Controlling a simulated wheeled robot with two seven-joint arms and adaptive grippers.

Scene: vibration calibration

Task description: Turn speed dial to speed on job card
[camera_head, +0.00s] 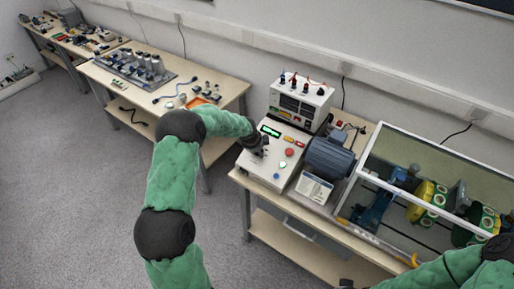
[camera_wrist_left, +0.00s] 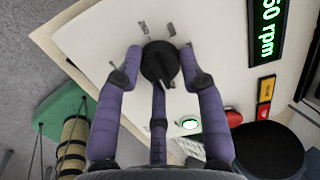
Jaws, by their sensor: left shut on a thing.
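The speed dial (camera_wrist_left: 160,65) is a round black knob with a pointer on the white panel of the control box (camera_head: 270,165). My left gripper (camera_head: 260,150) is at the panel, and its purple fingers (camera_wrist_left: 163,75) are shut around the dial in the left wrist view. The green display (camera_wrist_left: 268,30) beside it reads "50 rpm" at its visible end; its first part is cut off. A white printed card (camera_head: 313,188), probably the job card, stands in front of the blue-grey motor; its text is too small to read. Only a dark tip, perhaps my right gripper (camera_head: 345,283), shows at the bottom edge.
The motor (camera_head: 329,158) and a clear-walled enclosure (camera_head: 371,180) with machinery stand to the right. A power unit (camera_head: 300,104) is behind. Another bench (camera_head: 228,90) stands left.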

